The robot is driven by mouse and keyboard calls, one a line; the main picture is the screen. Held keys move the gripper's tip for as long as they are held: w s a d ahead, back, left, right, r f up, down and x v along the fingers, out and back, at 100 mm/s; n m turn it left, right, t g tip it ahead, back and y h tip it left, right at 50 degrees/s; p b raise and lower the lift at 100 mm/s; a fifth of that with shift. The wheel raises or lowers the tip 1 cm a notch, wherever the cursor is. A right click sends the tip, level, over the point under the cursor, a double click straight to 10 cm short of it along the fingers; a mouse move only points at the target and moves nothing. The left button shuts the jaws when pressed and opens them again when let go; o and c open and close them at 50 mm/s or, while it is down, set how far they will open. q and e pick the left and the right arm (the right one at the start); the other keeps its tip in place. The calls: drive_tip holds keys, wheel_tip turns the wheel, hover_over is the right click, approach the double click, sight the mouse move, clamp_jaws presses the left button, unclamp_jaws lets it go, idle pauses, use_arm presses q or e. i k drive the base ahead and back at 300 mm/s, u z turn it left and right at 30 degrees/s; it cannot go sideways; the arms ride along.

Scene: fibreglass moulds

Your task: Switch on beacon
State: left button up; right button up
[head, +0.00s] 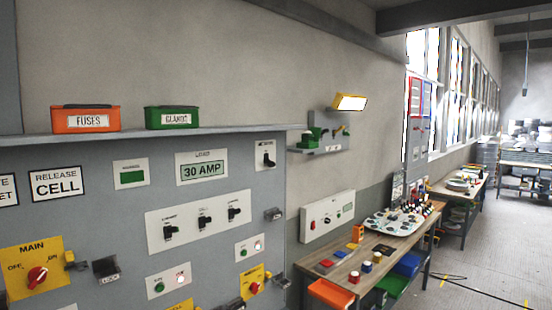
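A grey control panel (110,215) fills the left and lower part of the head view. A red rotary knob (37,277) sits on a yellow plate marked MAIN, at the lower left. I cannot tell which control or lamp is the beacon. Neither of my grippers is in view.
An orange FUSES box (86,120) and a green GLANDS box (173,119) stand on the panel's top ledge. A workbench (345,259) with coloured parts stands right of the panel. Floor (485,245) is open at right.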

sight(270, 164)
drive_tip(key=z, duration=0.2)
drive_tip(key=i, duration=1.55)
drive_tip(key=u, duration=0.6)
drive_tip(key=i, duration=0.8)
drive_tip(key=u, duration=0.4)
